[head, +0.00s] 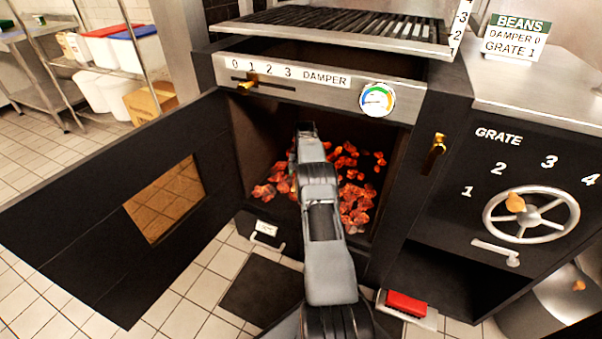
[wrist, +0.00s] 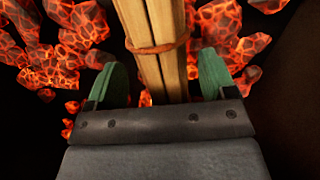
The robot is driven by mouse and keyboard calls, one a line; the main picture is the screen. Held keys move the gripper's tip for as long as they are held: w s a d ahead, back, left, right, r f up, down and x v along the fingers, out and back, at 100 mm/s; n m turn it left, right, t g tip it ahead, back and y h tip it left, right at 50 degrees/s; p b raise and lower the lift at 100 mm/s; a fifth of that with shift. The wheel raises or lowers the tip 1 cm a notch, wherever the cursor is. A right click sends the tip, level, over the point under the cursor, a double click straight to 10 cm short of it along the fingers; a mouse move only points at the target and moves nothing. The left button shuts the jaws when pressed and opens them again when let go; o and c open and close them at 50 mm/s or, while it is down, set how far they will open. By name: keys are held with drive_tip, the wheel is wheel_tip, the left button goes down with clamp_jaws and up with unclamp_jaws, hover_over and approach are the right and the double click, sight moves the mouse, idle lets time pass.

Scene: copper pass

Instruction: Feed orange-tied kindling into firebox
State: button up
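My arm reaches through the open front of the firebox (head: 246,140), over glowing coals (head: 355,200). The kindling bundle (wrist: 160,75) shows in the wrist view, pale sticks tied with an orange band (wrist: 158,47). My gripper (wrist: 163,78) has its two green-padded fingers on either side of the sticks, with a visible gap on each side. The bundle lies over the coals (wrist: 215,40); whether it rests on them cannot be told. In the head view my arm hides the bundle and most of the gripper.
The firebox door (head: 100,210) stands open to the left. A grate wheel (head: 530,214) is at right. A sign (head: 516,37) reads beans, damper 0, grate 1. A red block (head: 406,302) lies low in front.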

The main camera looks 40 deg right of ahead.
drive_tip(key=o, duration=0.3)
drive_tip(key=shift+w+d+r+p, duration=0.15)
drive_tip(key=shift+r+p, duration=0.6)
drive_tip(key=shift+r, duration=1.15)
drive_tip(key=shift+w+d+r+p, duration=0.15)
drive_tip(key=shift+r+p, duration=0.6)
drive_tip(key=shift+r, duration=1.1)
